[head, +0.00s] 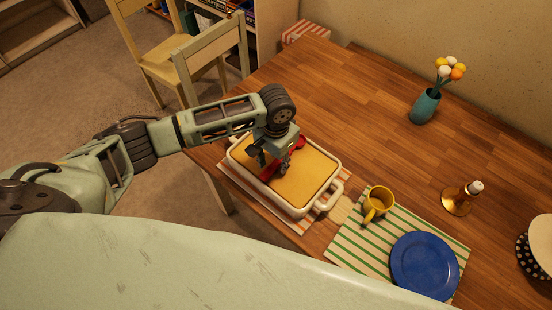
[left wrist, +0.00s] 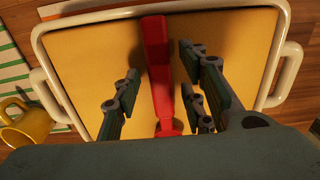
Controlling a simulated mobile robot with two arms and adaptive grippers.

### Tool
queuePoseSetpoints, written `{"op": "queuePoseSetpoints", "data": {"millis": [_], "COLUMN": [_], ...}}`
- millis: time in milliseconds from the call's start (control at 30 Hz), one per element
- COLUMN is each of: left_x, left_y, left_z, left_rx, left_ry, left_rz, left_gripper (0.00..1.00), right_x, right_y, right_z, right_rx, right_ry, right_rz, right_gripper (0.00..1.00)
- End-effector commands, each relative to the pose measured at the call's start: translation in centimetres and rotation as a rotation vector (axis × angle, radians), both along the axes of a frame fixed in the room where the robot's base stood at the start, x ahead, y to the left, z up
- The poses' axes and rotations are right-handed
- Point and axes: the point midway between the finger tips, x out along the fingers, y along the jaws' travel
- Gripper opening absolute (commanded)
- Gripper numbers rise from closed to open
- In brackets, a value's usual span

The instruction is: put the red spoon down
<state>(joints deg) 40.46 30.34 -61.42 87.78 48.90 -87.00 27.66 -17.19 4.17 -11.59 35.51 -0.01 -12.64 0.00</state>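The red spoon (left wrist: 157,65) lies over the yellow filling of a white two-handled baking dish (head: 297,211), its long part running away between my fingers in the left wrist view. In the head view part of the spoon (head: 269,171) shows below my left gripper (head: 266,160), and another red part shows to the right of it. My left gripper, also in the left wrist view (left wrist: 160,95), is open, with one finger on each side of the spoon and gaps between. I cannot tell whether the spoon touches the filling. My right gripper is not in view.
The dish stands on a striped cloth near the wooden table's (head: 340,100) edge. A yellow mug (head: 377,203) and blue plate (head: 424,264) are to its right on a green-striped mat. A flower vase (head: 425,106) and candle holder (head: 458,201) stand farther off. The table behind the dish is clear.

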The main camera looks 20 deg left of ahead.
Motion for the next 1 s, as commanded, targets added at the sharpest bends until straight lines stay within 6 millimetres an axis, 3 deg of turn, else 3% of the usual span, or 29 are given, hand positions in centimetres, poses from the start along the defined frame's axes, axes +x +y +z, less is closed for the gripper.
{"op": "queuePoseSetpoints", "data": {"millis": [367,800,1000], "left_x": [0.1,0.1,0.0], "left_y": [0.0,0.0,0.0], "left_z": [0.8,9.4,11.8], "left_rx": [0.0,0.0,-0.001], "left_ry": [-0.001,-0.003,0.0], "left_rz": [0.0,-0.001,0.0], "left_gripper": [0.39,0.39,0.39], "right_x": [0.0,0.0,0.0], "right_y": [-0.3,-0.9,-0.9], "right_z": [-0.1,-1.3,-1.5], "right_rx": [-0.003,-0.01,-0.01], "right_ry": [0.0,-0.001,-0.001], "right_rz": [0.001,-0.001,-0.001], "right_gripper": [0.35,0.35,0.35]}}
